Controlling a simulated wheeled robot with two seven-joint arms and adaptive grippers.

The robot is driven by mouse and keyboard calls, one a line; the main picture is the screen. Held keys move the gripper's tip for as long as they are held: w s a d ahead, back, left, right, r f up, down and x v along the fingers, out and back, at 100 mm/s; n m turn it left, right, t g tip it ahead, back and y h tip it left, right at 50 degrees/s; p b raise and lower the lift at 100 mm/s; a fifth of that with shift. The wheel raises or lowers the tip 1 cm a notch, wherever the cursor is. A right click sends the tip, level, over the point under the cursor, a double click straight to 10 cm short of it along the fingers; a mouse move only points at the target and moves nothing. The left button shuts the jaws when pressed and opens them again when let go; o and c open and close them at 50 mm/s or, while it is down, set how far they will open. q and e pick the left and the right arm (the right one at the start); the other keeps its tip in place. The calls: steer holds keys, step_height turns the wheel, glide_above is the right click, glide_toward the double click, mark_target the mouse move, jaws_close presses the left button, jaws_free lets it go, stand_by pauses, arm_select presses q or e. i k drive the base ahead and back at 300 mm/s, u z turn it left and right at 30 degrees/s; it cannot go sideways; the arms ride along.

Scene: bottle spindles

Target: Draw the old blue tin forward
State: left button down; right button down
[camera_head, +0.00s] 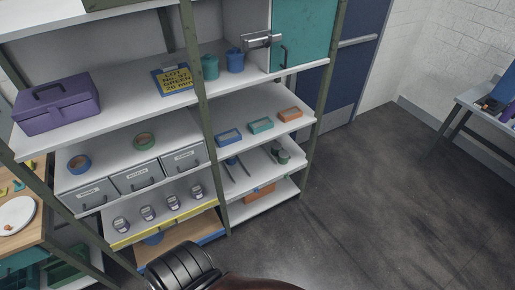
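A blue tin (235,60) stands upright on the upper shelf, in the right part of the rack. A teal tin (210,67) stands close to its left. The rest of that shelf in front of the blue tin is bare. The blue tin's surface is too small to tell its age or wear. A dark ribbed part of mine shows at the bottom edge, well below and apart from the tins. I cannot make out the fingers of either gripper.
A metal cylinder fitting (262,40) juts out near the blue tin, beside a teal cabinet door (302,35). A yellow lot sign (174,80) and a purple toolbox (57,103) are further left. A rack post (203,108) stands in front of the shelves. Open floor (370,205) lies right.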

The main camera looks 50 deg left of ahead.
mark_target(233, 160)
steer(key=u, duration=0.1)
steer(key=i, duration=0.8)
steer(key=u, duration=1.2)
steer(key=i, duration=0.75)
steer(key=u, duration=0.8)
